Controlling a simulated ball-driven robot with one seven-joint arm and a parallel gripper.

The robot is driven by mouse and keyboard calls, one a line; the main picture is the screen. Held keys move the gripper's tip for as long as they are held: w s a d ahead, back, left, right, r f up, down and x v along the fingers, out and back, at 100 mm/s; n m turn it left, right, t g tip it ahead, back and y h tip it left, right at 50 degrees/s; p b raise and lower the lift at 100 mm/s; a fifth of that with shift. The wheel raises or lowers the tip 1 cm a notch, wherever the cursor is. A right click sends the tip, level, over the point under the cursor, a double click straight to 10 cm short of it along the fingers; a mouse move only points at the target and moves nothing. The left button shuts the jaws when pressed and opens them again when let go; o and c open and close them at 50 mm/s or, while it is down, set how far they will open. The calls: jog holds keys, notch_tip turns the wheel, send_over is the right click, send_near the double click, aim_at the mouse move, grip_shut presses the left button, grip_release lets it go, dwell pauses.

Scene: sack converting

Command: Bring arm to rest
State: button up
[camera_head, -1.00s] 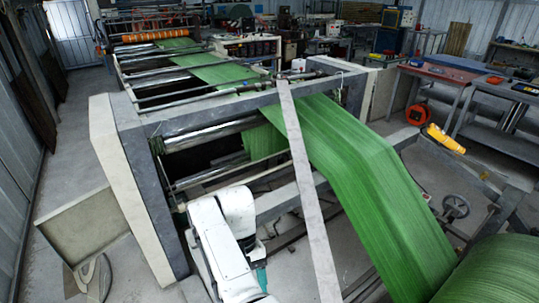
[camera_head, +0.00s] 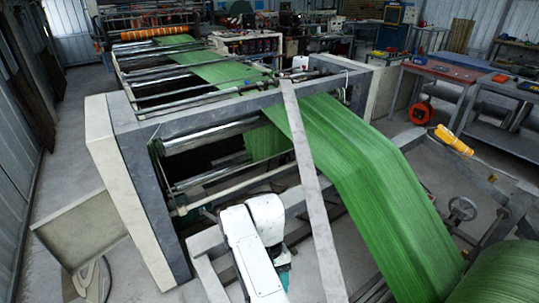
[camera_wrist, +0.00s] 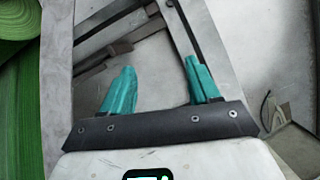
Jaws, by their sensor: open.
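My gripper (camera_wrist: 160,80) shows in the wrist view with two teal fingers spread apart and nothing between them. Past the fingers are grey machine frame bars and bare floor. In the head view my white arm (camera_head: 252,245) is folded at the bottom middle, in front of the sack converting machine's frame (camera_head: 145,165). The gripper itself is mostly hidden there; only a bit of teal shows beside the arm.
Green woven web (camera_head: 370,180) runs from the roll (camera_head: 500,275) at bottom right up over the machine. A pale beam (camera_head: 312,190) slants close to the right of my arm. A yellow object (camera_head: 453,140) sits on the right frame. Clear floor (camera_head: 65,150) lies at left.

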jog(key=s+d+f+t, duration=0.1)
jog(key=s+d, duration=0.1)
jog(key=d, duration=0.3)
jog(key=s+d+f+m+t, duration=0.1)
jog(key=s+d+f+t, duration=0.1)
jog(key=d, duration=0.4)
jog(key=s+d+f+m+t+y, duration=0.1)
jog(key=s+d, duration=0.1)
jog(key=d, duration=0.3)
jog(key=shift+d+f, duration=0.35)
jog(key=shift+d, duration=0.05)
jog(key=s+d+r+m+t, duration=0.1)
jog(key=s+d+r+t, duration=0.1)
jog(key=s+d+r, duration=0.35)
jog(key=s+d+r+m+t, duration=0.1)
jog(key=s+d+r+t, duration=0.2)
jog(key=s, duration=0.6)
jog(key=s+d+f+g+b, duration=0.1)
jog(key=s+f+g+b, duration=0.1)
jog(key=s+f+b, duration=0.3)
jog(key=s+f+g+b, duration=0.2)
jog(key=s+f+b, duration=0.3)
jog(key=f, duration=0.6)
jog(key=shift+s+d, duration=0.15)
jog(key=shift+d, duration=0.25)
